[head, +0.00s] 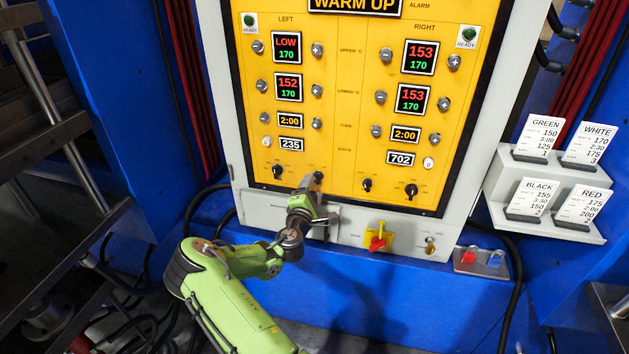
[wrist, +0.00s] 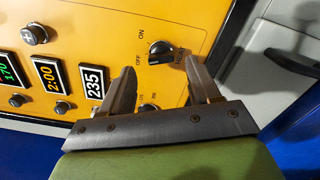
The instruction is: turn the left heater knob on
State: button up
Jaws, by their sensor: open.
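The left heater knob (wrist: 161,53) is a black knob on the yellow panel, with OFF and ON marks beside it in the wrist view. Its exact pointing is hard to tell. My gripper (wrist: 160,64) is open, with one finger on each side of the knob's near side in the wrist view. Whether the fingers touch the knob cannot be told. In the head view my gripper (head: 314,184) is at the bottom of the panel's left half and largely hides that knob.
Another black knob (head: 278,171) is just left of my gripper, and two more (head: 366,184) (head: 411,190) are to the right. Round buttons flank the displays above. A red-handled switch on a yellow plate (head: 377,238) sits below right, near a key switch (head: 430,245).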

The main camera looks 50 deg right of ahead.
aim_at(316, 181)
jog(key=x, duration=0.4)
jog(key=c, duration=1)
jog(key=shift+f, duration=0.1)
jog(key=shift+c, duration=0.2)
jog(key=m+b, duration=0.4)
jog(key=shift+f+m, duration=0.15)
jog(key=shift+m, duration=0.15)
jog(key=m+b, duration=0.4)
jog(key=shift+b, duration=0.3)
jog(key=shift+m, duration=0.3)
